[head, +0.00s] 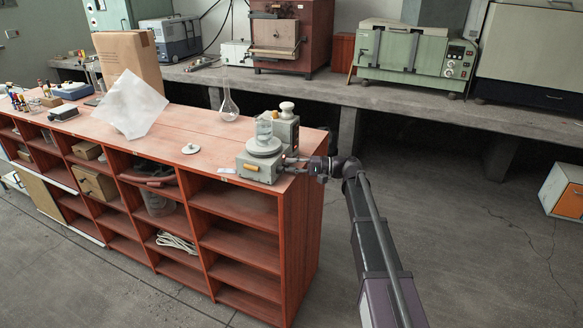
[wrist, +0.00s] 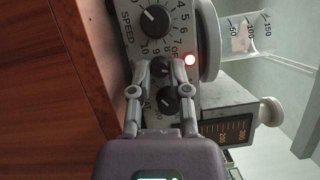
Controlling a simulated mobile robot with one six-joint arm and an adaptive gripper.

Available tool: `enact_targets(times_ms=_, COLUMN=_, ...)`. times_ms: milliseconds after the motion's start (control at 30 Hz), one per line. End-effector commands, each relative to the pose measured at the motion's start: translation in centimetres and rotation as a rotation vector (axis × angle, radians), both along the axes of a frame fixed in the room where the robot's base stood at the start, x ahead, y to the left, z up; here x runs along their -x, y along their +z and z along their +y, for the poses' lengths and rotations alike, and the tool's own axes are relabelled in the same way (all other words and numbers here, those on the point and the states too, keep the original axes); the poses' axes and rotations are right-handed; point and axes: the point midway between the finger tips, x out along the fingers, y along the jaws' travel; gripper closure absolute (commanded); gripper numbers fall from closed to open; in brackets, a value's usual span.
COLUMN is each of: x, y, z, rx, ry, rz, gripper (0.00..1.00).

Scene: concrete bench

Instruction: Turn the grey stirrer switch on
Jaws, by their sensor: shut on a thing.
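The grey stirrer (head: 258,166) stands at the right end of the wooden bench, with a clear beaker (head: 264,131) on its round plate. My gripper (head: 295,162) reaches the stirrer's right side. In the wrist view my gripper (wrist: 161,66) has its fingers on either side of the upper small knob (wrist: 161,69), the switch beside the partly hidden OFF lettering, and is shut on it. The lower knob (wrist: 168,100) lies between the fingers, nearer the palm.
A grey balance-like device (head: 285,128) stands right behind the stirrer. A flask (head: 229,107), a small white disc (head: 190,149) and a translucent sheet (head: 131,104) are on the bench to the left.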

Motion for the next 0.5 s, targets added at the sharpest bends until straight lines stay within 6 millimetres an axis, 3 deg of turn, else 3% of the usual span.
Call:
enact_targets(times_ms=333, x=0.03, y=0.01, z=0.06, rx=0.000, ry=0.001, rz=0.003, gripper=1.00)
enact_targets(times_ms=367, x=0.03, y=0.01, z=0.06, rx=0.000, ry=0.001, rz=0.003, gripper=0.67)
enact_targets(times_ms=400, x=0.02, y=0.00, z=0.05, rx=-0.001, ry=0.001, rz=0.003, gripper=0.56)
enact_targets(times_ms=467, x=0.01, y=0.00, z=0.03, rx=-0.001, ry=0.000, rz=0.003, gripper=0.42)
enact_targets(times_ms=500, x=0.01, y=0.01, z=0.03, rx=-0.001, ry=0.000, rz=0.003, gripper=0.42)
